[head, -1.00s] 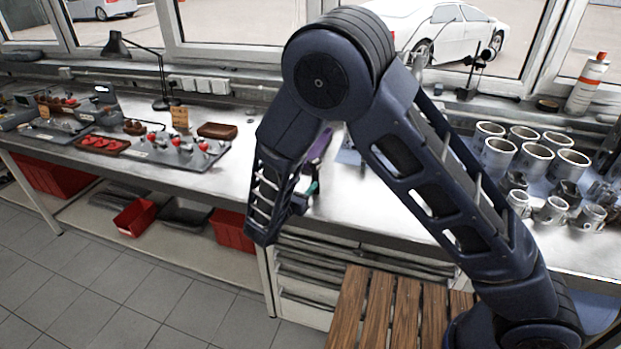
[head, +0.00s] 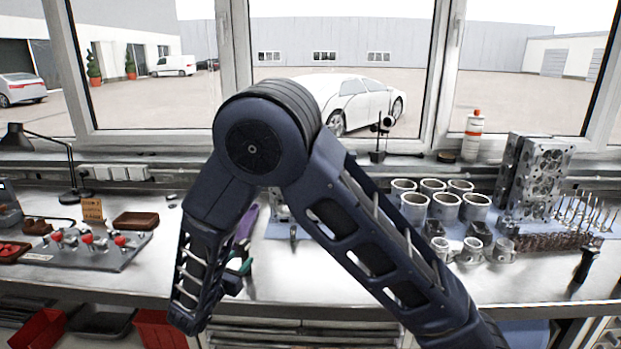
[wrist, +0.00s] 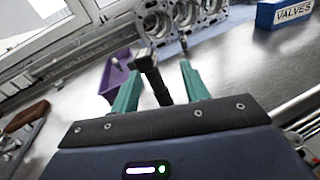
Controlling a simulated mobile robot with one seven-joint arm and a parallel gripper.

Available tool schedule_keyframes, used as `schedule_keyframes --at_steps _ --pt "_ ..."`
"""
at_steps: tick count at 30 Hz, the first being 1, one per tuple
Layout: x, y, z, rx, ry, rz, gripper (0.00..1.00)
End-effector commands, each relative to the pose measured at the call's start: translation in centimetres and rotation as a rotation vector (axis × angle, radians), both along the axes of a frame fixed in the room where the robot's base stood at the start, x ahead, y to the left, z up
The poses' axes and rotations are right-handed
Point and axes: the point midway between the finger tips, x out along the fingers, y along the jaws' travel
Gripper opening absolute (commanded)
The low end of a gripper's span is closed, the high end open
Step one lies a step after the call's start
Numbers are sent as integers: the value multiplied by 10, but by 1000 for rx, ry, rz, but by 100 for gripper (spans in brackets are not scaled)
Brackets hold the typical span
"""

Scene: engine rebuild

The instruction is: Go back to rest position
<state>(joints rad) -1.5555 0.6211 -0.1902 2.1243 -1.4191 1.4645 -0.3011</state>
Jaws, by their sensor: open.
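My gripper (wrist: 159,70) shows in the wrist view with two teal fingers apart. A dark, hammer-shaped tool (wrist: 150,72) appears between the fingers in the picture; I cannot tell if it touches either one. In the head view my gripper (head: 240,265) is mostly hidden behind my own bent forearm, low over the bench's front part. A purple bin (wrist: 113,78) stands just beyond the left finger; part of it also shows in the head view (head: 246,222).
A blue box labelled VALVES (wrist: 283,14) and a metal engine part (wrist: 170,18) lie beyond the gripper. Cylinder liners (head: 432,200), pistons (head: 473,250) and an upright cylinder head (head: 535,180) stand right. A fixture plate (head: 95,248) lies left.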

Motion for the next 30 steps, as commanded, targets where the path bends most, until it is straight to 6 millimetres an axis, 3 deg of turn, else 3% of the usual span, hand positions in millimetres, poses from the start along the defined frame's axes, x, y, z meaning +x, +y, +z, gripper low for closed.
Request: schedule_keyframes --at_steps 3,9,15,23,30 --pt "20 -27 30 111 21 -82 46" --pt "62 -102 59 265 96 -303 46" --pt "87 -179 83 436 156 -523 46" --pt "96 -272 109 677 205 -790 46" --pt "86 -346 130 920 220 -1016 46"
